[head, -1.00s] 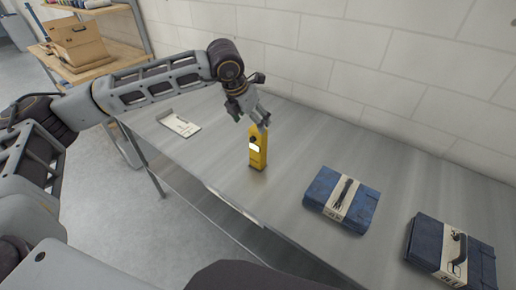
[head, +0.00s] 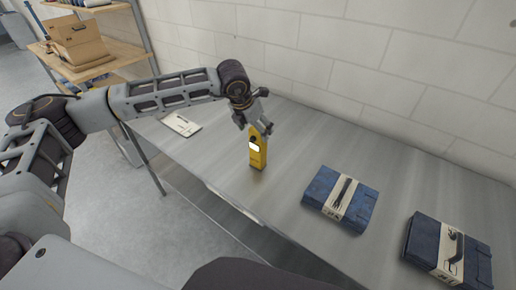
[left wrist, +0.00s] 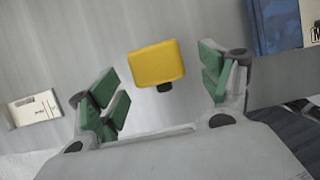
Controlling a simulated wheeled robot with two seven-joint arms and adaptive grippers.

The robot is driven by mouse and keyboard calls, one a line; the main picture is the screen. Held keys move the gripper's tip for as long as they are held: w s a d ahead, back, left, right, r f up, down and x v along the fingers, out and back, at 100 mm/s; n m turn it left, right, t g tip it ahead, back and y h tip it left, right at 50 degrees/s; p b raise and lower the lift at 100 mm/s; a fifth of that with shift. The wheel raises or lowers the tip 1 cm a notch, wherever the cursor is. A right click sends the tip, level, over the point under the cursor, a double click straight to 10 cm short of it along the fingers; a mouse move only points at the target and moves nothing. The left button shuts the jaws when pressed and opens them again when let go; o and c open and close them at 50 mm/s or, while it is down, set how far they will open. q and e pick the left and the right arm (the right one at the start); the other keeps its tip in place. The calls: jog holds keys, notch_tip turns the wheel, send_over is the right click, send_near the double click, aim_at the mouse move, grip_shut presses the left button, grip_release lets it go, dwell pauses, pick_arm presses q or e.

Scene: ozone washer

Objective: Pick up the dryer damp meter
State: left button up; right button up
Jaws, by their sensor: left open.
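The dryer damp meter (head: 257,156) is a yellow upright device with a pale label or screen and a dark knob. It stands on the grey metal table. In the left wrist view its yellow top (left wrist: 157,64) shows between and beyond the green finger pads. My left gripper (head: 258,126) is open, pointing down just above the meter's top, with its fingers around or just over the upper end. I cannot tell whether a finger touches it. My right gripper is not in view.
Two blue cases with pale bands, one nearer (head: 326,191) and one at the far right (head: 424,240), lie on the table (head: 285,200). A white card (head: 182,125) lies at the left. A wall (head: 400,70) runs behind. A wooden shelf (head: 112,50) with boxes stands back left.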

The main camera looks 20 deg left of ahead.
aim_at(258, 148)
pick_arm(q)
jog(key=shift+w+d+f+p, duration=0.1)
jog(key=shift+w+f+p, duration=0.3)
jog(key=shift+f, duration=0.2)
jog(key=shift+p+x, duration=0.3)
jog(key=shift+x, duration=1.2)
jog(key=shift+c, duration=0.4)
jog(key=shift+r, duration=0.1)
jog(key=c, duration=1.5)
jog(key=shift+c, duration=0.2)
jog(key=shift+r, duration=0.15)
